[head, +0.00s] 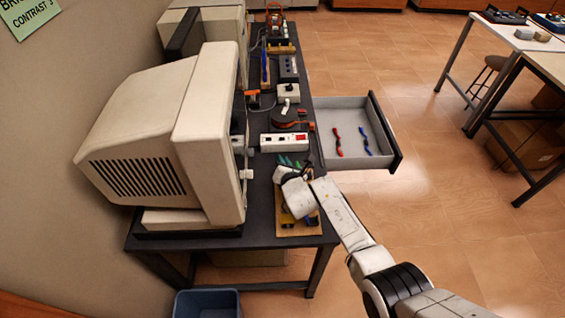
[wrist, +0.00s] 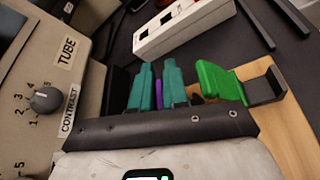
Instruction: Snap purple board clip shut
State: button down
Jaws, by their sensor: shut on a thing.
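My gripper (wrist: 159,72) has two teal fingers. In the wrist view they are close together with a thin strip of the purple clip (wrist: 159,93) between them, and the jaws are shut on it. Most of the clip is hidden by the fingers and the dark palm bar, so whether it is snapped shut cannot be seen. In the head view my gripper (head: 287,161) is over the far end of the wooden board (head: 311,223), and my white wrist covers much of the board. A green clip (wrist: 218,82) stands to the right of the fingers on the board.
A white power strip (head: 284,142) lies just beyond the board. A beige monitor (head: 145,140) stands close on the left; its contrast knob (wrist: 45,100) shows in the wrist view. An open drawer (head: 350,104) with red and blue tools juts out right.

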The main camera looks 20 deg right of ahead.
dwell(0.4)
jog(key=c, duration=1.2)
grip_release()
jog(key=shift+a, duration=0.15)
jog(key=shift+w+a+r+n+h, duration=0.1)
jog(key=shift+a+n+h, duration=0.1)
jog(key=shift+n+h, duration=0.35)
